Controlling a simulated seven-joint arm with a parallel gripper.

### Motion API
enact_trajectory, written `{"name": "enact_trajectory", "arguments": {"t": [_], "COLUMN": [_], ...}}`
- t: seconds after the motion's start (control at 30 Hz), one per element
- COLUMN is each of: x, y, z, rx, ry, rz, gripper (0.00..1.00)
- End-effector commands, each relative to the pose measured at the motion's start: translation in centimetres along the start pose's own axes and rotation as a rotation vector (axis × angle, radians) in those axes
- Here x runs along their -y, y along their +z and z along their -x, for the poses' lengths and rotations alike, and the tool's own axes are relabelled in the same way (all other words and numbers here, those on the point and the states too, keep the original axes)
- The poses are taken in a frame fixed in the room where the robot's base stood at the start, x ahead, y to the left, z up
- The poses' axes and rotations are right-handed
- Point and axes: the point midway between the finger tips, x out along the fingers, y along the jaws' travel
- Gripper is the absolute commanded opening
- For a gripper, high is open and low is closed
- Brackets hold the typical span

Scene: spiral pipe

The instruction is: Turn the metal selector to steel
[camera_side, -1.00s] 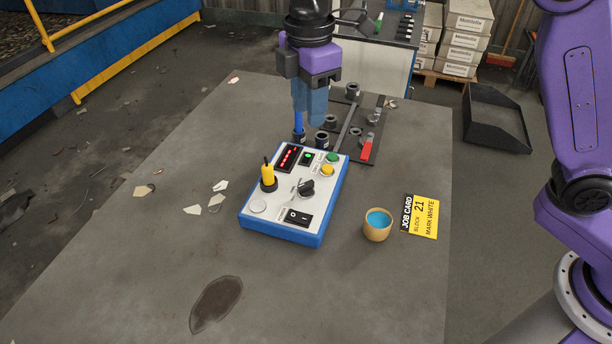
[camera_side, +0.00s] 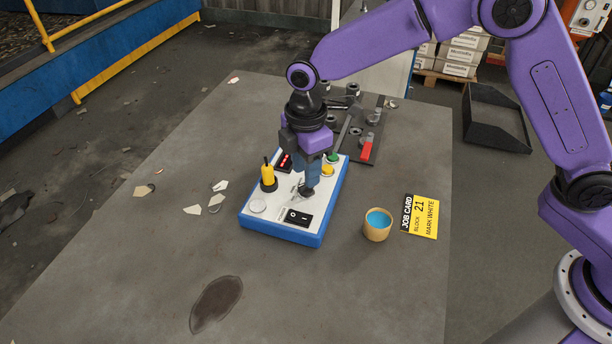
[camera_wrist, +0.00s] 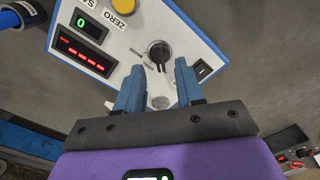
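The selector is a black knob (camera_wrist: 159,53) on the white top of a blue-edged control box (camera_side: 283,233). In the wrist view it stands just beyond my fingertips, in line with the gap between them. A small label (camera_wrist: 139,50) beside it seems to read brass; the other marks are too small to read, and I cannot tell which one the knob points at. My gripper (camera_wrist: 158,76) is open with two blue fingers pointing at the panel. In the side view my gripper (camera_side: 308,184) is low over the knob, partly hiding it; contact cannot be told.
A cup of blue liquid (camera_side: 377,224) and a job card (camera_side: 420,217) lie right. A dark fixture plate (camera_side: 378,135) is behind.

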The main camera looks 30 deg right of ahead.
Motion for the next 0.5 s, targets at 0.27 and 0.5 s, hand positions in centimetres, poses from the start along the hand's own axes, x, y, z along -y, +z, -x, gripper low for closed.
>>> {"name": "enact_trajectory", "arguments": {"t": [0.27, 0.5], "x": [0.0, 0.0], "y": [0.0, 0.0], "z": [-2.7, -3.0], "rx": [0.001, 0.0], "ry": [-0.001, 0.0], "rz": [-0.001, -0.001], "gripper": [0.37, 0.37]}}
